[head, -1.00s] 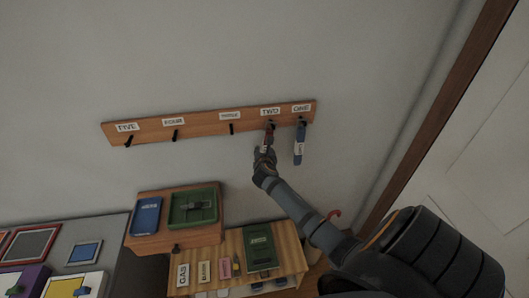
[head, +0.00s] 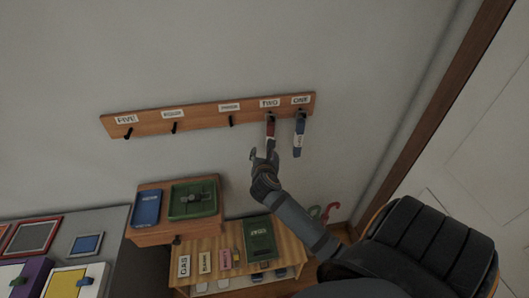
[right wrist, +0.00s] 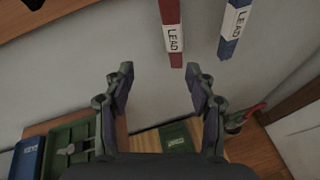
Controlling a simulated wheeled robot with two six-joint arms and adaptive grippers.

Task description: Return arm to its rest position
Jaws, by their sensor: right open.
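My right gripper (head: 265,158) is open and empty, just below the hook rack (head: 200,113) on the wall. In the right wrist view its two fingers (right wrist: 160,85) are spread apart with nothing between them. A red lead (head: 270,132) hangs from the hook under the TWO label, and a blue lead (head: 299,138) hangs under ONE. In the right wrist view the red lead (right wrist: 172,30) and the blue lead (right wrist: 236,28) hang beyond the fingertips, both with LEAD tags. My left gripper is not in view.
A door frame (head: 430,120) stands at right. The wall between is clear.

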